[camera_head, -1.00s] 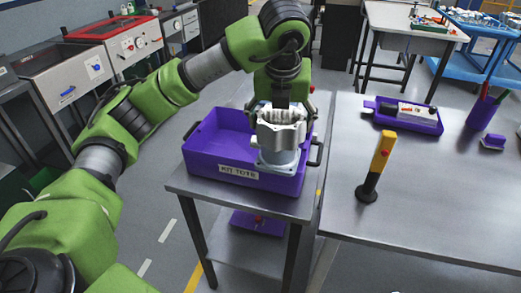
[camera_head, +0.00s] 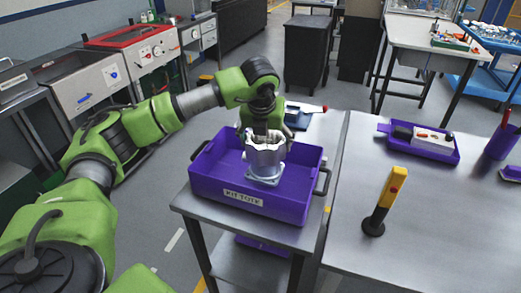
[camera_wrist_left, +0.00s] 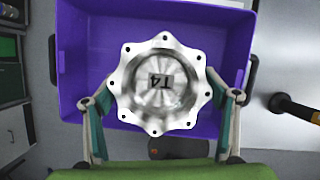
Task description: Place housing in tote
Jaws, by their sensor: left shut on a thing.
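The housing (camera_head: 265,163) is a silvery metal part with a flanged base. In the left wrist view its scalloped, bolt-holed rim (camera_wrist_left: 160,122) faces the camera, with dark marking at its centre. My left gripper (camera_head: 262,134) is shut on the housing, one finger on each side of it in the left wrist view (camera_wrist_left: 162,108). The purple tote (camera_head: 245,199) has a "KIT TOTE" label and stands on a small metal table. The housing is upright within the tote's outline. I cannot tell whether its base touches the tote floor. My right gripper does not show.
A yellow and black post (camera_head: 384,200) stands on the larger metal table (camera_head: 440,225) at right. A purple tray with small parts (camera_head: 424,139) lies farther back there. The tote's dark side handle (camera_head: 322,181) faces that table. The tote floor around the housing looks clear.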

